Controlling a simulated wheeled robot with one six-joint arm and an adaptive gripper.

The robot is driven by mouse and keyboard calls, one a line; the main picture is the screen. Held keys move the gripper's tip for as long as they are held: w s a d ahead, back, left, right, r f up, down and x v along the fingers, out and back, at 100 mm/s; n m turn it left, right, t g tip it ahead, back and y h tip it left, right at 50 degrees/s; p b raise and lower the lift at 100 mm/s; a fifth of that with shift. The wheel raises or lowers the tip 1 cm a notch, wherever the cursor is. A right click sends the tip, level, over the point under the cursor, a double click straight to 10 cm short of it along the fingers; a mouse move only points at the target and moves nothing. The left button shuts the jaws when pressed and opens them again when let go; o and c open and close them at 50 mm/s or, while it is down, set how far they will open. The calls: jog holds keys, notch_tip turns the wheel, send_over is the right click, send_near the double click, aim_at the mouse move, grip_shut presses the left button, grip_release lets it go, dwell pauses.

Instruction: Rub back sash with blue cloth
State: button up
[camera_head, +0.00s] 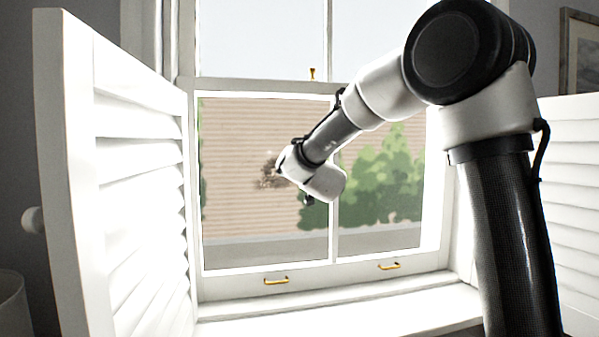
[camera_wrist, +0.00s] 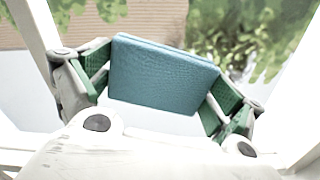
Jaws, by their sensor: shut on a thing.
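My gripper (camera_wrist: 160,82) is shut on the blue cloth (camera_wrist: 163,75), a folded, textured pad held between green-lined fingers in the wrist view. In the head view the end of my arm is in front of the lower window pane; the fingers and cloth are mostly hidden there. The window has a white lower sash (camera_head: 225,287) with two panes and brass pulls, and an upper sash (camera_head: 260,38) that seems to sit behind it. A dark brown smudge (camera_head: 268,172) shows in the lower left pane, just left of my wrist. I cannot tell whether the cloth touches glass.
An open white louvred shutter (camera_head: 75,170) stands at the left, and another shutter (camera_head: 570,200) at the right. A white sill (camera_head: 350,318) runs below the window. A brass latch (camera_head: 312,73) sits on the middle rail. A picture frame (camera_head: 580,55) hangs at the upper right.

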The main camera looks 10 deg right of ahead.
aim_at(251, 170)
jog(key=shift+a, duration=0.15)
jog(key=shift+a+r, duration=0.1)
jog(key=shift+a, duration=7.05)
jog(key=shift+d, duration=0.15)
